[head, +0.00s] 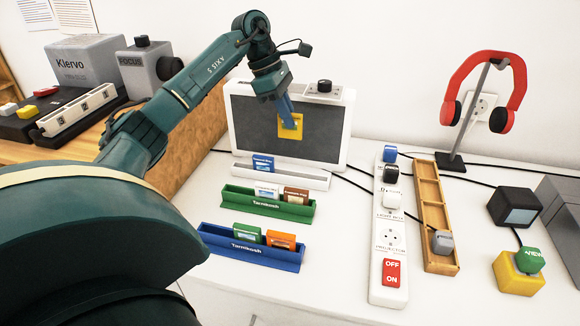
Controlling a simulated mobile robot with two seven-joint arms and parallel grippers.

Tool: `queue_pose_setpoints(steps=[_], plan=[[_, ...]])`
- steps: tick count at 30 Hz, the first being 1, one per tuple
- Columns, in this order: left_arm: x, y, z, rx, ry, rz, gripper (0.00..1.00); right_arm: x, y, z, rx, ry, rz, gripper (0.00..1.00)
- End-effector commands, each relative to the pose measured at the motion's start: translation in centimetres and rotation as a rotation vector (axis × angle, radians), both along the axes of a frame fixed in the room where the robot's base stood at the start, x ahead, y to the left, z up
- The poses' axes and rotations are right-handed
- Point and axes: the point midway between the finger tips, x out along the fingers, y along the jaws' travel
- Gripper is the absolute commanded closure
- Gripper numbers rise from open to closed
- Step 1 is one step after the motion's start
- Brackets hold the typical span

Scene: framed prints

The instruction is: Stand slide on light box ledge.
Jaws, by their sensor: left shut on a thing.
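The light box (247,115) stands at the back of the white table, with a dark screen in a white frame. Its white ledge (302,176) runs along the front. A blue slide (263,163) stands on the ledge toward its left end. My left gripper (287,113) is shut on a yellow slide (290,130), held upright in front of the screen and above the ledge. The green holder (262,206) carries a pale slide (266,190) and a brown slide (297,195). The blue holder (245,248) carries a green slide (246,231) and an orange slide (281,239). My right gripper is out of view.
A power strip (389,292) with several plugs and a red switch (391,272) lies right of the holders. Beside it is a wooden tray (438,262) with a grey plug. Red headphones (457,90) hang on a stand. A yellow box with a green top (518,274) is at front right.

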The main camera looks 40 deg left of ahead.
Motion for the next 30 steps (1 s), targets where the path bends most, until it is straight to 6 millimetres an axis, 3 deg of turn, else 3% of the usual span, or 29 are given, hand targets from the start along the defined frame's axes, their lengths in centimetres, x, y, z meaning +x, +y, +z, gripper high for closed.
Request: queue_pose_setpoints(steps=[3, 9, 17, 24, 30], plan=[[-0.1, 0.0, -3.7, 0.0, 0.006, 0.001, 1.0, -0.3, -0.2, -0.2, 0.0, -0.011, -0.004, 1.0], [0.0, 0.0, -7.7, -0.001, 0.001, 0.001, 1.0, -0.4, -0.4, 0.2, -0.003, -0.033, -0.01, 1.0], [0.0, 0.0, -9.8, 0.0, 0.002, 0.001, 1.0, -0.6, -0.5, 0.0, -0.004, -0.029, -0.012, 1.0], [0.0, 0.0, -12.8, 0.001, 0.001, 0.001, 1.0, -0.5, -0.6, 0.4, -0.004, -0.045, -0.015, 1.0], [0.0, 0.0, -12.8, 0.001, -0.002, 0.001, 1.0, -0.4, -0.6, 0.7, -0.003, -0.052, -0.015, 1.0]])
